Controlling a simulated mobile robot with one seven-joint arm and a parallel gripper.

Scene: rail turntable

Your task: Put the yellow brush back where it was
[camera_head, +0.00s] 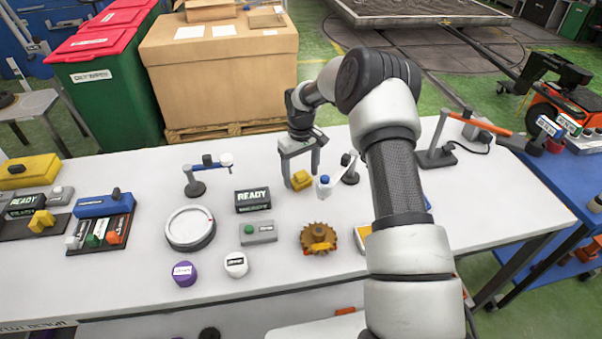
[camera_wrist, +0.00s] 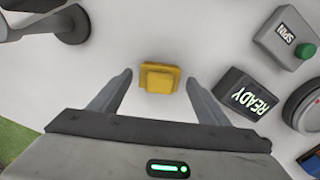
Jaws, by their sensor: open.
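A small yellow stepped block, which looks like the yellow brush (camera_head: 301,181), lies on the white table near its back edge. In the wrist view the yellow brush (camera_wrist: 160,77) sits between the tips of my two fingers, with a gap on each side. My gripper (camera_head: 301,172) is open and points down over it. It also shows open in the wrist view (camera_wrist: 158,84). The gripper's height above the table is hard to judge. Another yellow piece (camera_head: 41,221) lies at the left, by a black READY box (camera_head: 24,206).
A black READY sign (camera_head: 252,200) and a grey box with a green button (camera_head: 258,232) stand close by. A small white bottle with a blue cap (camera_head: 323,187) is just right of the brush. A round white turntable (camera_head: 190,228) and a brown gear (camera_head: 318,238) are nearer.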

